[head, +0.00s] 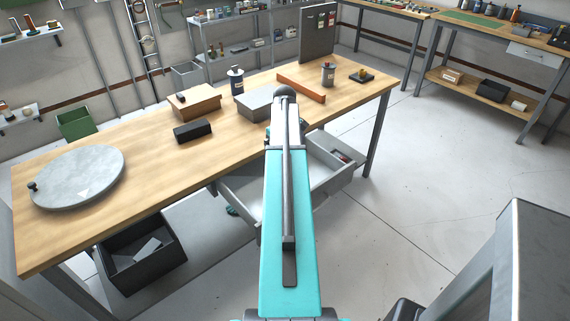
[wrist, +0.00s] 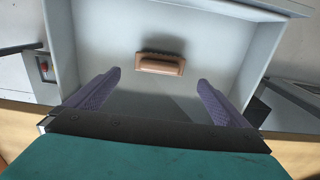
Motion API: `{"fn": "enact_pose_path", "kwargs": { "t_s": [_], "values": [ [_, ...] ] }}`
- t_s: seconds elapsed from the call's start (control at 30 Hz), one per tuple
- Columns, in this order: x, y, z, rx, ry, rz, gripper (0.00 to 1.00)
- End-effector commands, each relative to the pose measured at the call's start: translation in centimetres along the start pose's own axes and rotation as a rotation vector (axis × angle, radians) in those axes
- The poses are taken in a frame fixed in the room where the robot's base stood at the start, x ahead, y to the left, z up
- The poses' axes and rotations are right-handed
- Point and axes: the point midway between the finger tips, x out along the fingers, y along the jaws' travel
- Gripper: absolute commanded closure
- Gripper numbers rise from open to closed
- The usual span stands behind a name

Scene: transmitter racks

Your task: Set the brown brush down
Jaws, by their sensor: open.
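The brown brush (wrist: 160,64) lies on the floor of a light grey open drawer (wrist: 222,45) in the wrist view, with dark bristles showing along its far edge. My gripper (wrist: 159,80) is open, its two purple fingers spread wide on either side and nearer the camera than the brush. Nothing is between the fingertips, and the brush appears apart from them. In the head view the open drawer (head: 337,185) hangs under the wooden table, and my arm hides its middle, the gripper and the brush.
The wooden table (head: 150,155) carries a round grey disc (head: 80,178), a black block (head: 192,131), cardboard and grey boxes, canisters and an orange bar (head: 301,88). A dark bin (head: 140,258) stands below. Drawer walls surround the gripper area.

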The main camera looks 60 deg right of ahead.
Motion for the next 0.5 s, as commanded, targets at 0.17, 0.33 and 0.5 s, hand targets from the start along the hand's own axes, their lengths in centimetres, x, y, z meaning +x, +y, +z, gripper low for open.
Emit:
{"fn": "enact_pose_path", "kwargs": {
  "t_s": [0.17, 0.33, 0.5],
  "values": [
    [-1.4, 0.0, 0.0, 0.000, 0.001, 0.001, 0.00],
    [-1.9, 0.0, 0.0, 0.000, 0.000, 0.000, 0.00],
    [-1.9, 0.0, 0.0, 0.000, 0.000, 0.000, 0.00]
  ]
}}
